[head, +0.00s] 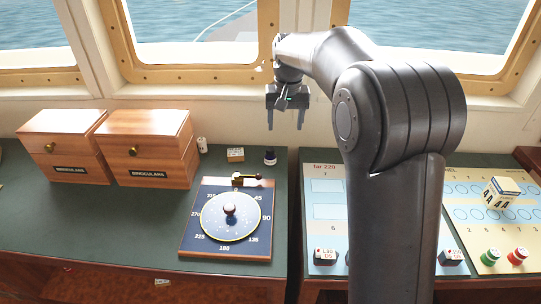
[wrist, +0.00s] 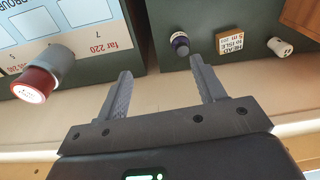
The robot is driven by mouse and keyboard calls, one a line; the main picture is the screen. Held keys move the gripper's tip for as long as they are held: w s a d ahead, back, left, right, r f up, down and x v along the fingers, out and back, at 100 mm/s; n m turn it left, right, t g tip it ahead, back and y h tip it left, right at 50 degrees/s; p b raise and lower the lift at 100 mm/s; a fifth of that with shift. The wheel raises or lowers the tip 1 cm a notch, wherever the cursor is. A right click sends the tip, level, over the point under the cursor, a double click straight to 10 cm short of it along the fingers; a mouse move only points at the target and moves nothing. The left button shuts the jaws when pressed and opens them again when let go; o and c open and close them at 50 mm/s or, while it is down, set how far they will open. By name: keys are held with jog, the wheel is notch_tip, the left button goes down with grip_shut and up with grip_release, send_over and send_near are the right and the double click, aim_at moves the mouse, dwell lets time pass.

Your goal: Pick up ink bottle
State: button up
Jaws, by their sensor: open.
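The ink bottle (head: 270,157) is a small dark bottle with a pale band, standing near the back edge of the green desk top. It also shows in the wrist view (wrist: 180,44), beyond my fingers and closer to the right one. My gripper (head: 286,120) is open, with its two fingers pointing down. It appears above and slightly right of the bottle in the head view, apart from it. Nothing is between the fingers (wrist: 161,72).
A small lettered block (head: 235,155) and a white cylinder (head: 202,145) stand left of the bottle. Two wooden binoculars boxes (head: 148,150) stand farther left. A compass board (head: 226,235) lies in front. A red-and-grey cylinder (wrist: 38,82) stands on the chart at left in the wrist view.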

jog(key=g, duration=0.1)
send_over(270, 149)
jog(key=f, duration=0.6)
jog(key=shift+a+f, duration=0.2)
jog(key=shift+a, duration=0.05)
notch_tip(270, 149, down, 5)
jog(key=shift+f, duration=0.2)
jog(key=shift+d+f, duration=0.15)
jog(key=shift+f, duration=1.2)
jog(key=shift+d+f, duration=0.15)
jog(key=shift+f, duration=1.2)
jog(key=shift+c, duration=0.2)
jog(key=c, duration=1)
